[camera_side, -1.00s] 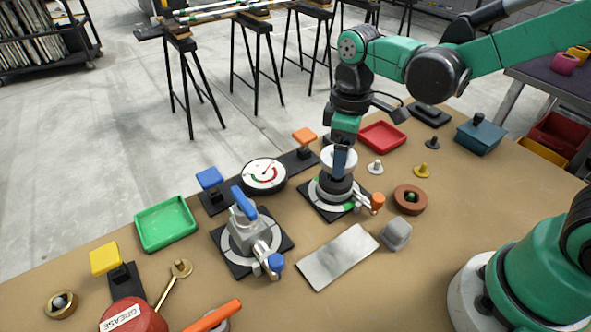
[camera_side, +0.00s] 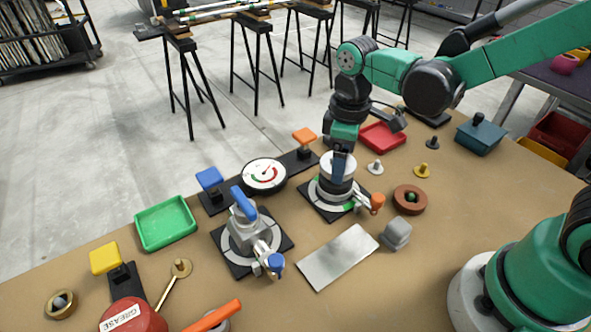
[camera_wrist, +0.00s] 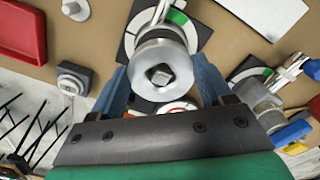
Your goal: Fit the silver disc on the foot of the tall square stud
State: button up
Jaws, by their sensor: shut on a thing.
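The silver disc (camera_wrist: 148,55) is held between the blue fingers of my gripper (camera_wrist: 161,80). The top of the square stud (camera_wrist: 160,74) shows inside the disc's central hole in the wrist view, so the disc is around the stud. In the side view the disc (camera_side: 326,166) sits low over a dark round fixture (camera_side: 325,190) on a black plate, with my gripper (camera_side: 340,168) upright above it. The stud's foot is hidden, and I cannot tell whether the disc touches it.
A second fixture with a blue handle (camera_side: 243,203) stands to the left. A dial gauge (camera_side: 264,174) is behind. A metal plate (camera_side: 325,265), grey block (camera_side: 397,234) and brown ring (camera_side: 410,199) lie in front and right. A red tray (camera_side: 383,136) is behind right.

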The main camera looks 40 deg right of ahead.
jog(key=shift+f, duration=0.85)
dwell(1.0)
jog(key=o, duration=1.3)
jog(key=shift+r, duration=3.75)
jog(key=s+d+m+t, duration=0.1)
jog(key=m+t, duration=0.1)
jog(key=s+d+r+m+t, duration=0.1)
jog(key=m+t, duration=0.1)
jog(key=m, duration=0.1)
jog(key=s+d+m+t, duration=0.2)
jog(key=t, duration=0.1)
jog(key=shift+d+r, duration=0.1)
jog(key=shift+r, duration=0.15)
